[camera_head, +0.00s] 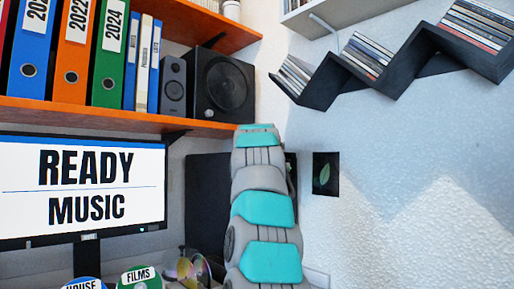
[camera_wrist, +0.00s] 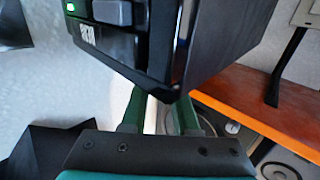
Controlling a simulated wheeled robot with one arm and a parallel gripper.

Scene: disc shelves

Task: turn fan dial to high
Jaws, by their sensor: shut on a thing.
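My gripper (camera_wrist: 162,118) shows in the wrist view as two dark green fingers a little apart. The fingers run up behind the lower corner of a black box-shaped device (camera_wrist: 215,40), which hides the fingertips. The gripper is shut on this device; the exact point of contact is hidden. The device has a small lit green lamp, a grey button (camera_wrist: 112,12) and a pale label on its front. I cannot make out a fan or a dial in either view. In the head view my grey and teal arm stands upright in the middle; the gripper is out of sight there.
An orange shelf (camera_head: 110,118) carries binders (camera_head: 72,52) and black speakers (camera_head: 222,88) at left. A monitor (camera_head: 82,192) reads "READY MUSIC". A black zigzag rack (camera_head: 400,88) with discs hangs on the right wall. The lower right wall is clear.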

